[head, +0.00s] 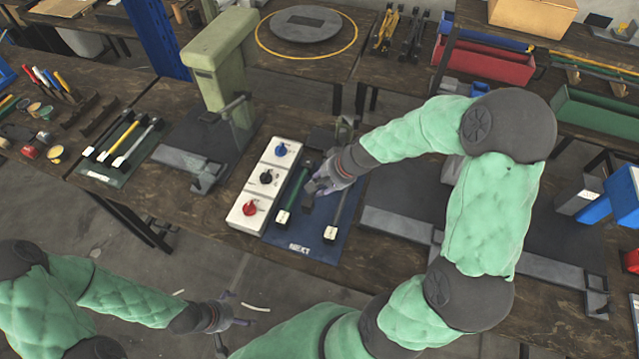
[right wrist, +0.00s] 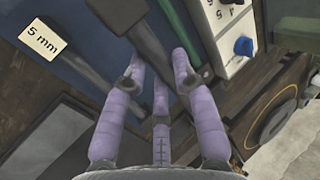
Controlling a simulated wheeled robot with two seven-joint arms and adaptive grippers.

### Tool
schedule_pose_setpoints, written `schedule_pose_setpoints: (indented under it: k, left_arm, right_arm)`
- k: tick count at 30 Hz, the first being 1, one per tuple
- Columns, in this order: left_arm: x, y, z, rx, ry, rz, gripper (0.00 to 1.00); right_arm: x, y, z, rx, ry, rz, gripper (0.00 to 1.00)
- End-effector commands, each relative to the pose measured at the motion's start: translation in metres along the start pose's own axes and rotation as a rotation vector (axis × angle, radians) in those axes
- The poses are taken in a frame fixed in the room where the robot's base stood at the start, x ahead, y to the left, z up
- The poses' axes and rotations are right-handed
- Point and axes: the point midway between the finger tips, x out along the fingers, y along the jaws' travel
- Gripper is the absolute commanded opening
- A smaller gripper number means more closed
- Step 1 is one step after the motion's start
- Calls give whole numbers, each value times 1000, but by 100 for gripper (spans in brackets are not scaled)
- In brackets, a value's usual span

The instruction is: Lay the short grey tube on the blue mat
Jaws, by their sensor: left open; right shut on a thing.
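My right gripper (head: 322,184) is shut on the short grey tube (head: 309,194), dark with a thick block-like end, over the blue mat (head: 299,238). In the right wrist view the tube (right wrist: 152,42) runs between the purple fingers (right wrist: 158,75), its near part partly hidden. I cannot tell whether it touches the mat. The mat, printed NEXT, bears a green tube (head: 292,192) on the left and a longer grey tube (head: 343,207) on the right, both with white tags. The longer grey one's tag (right wrist: 43,42) reads 5 mm. My left gripper (head: 228,312) is open and empty, in front of the bench.
A white panel (head: 242,219) with blue, black and red knobs stands left of the mat. A green press (head: 222,75) stands behind left. Another mat (head: 105,172) with several tagged tubes lies at far left. A grey press base (head: 400,226) is right of the mat.

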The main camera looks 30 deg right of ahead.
Motion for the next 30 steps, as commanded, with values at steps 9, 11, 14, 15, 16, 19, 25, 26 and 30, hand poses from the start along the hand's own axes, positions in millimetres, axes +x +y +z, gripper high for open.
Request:
schedule_pose_setpoints:
  k: [9, 11, 14, 15, 16, 19, 25, 26, 30]
  left_arm:
    - [9, -3, 0, 0, -1, 0, 98]
    - [12, -4, 0, 0, -1, 0, 98]
    - [19, -7, 0, 0, -1, 0, 98]
    - [23, -8, 0, 0, -1, 0, 98]
    - [25, -9, 0, 0, -1, 0, 98]
    - [33, -12, 0, 0, -1, 0, 98]
    - [48, -17, -1, 0, -1, 0, 98]
    - [51, -18, -1, 0, -1, 0, 98]
    - [62, -22, -2, 0, -1, 0, 98]
  right_arm:
    - [6, 4, 0, 0, 2, -1, 0]
    - [10, 6, 0, 0, 2, -1, 0]
    - [17, 10, 0, 1, 2, -1, 0]
    - [20, 11, 0, 1, 2, -1, 0]
    - [22, 13, 0, 1, 2, -1, 0]
    - [30, 17, 0, 1, 2, -1, 0]
    - [44, 26, 0, 1, 2, -1, 0]
    - [47, 27, 0, 1, 2, -1, 0]
    - [57, 33, 0, 1, 2, -1, 0]
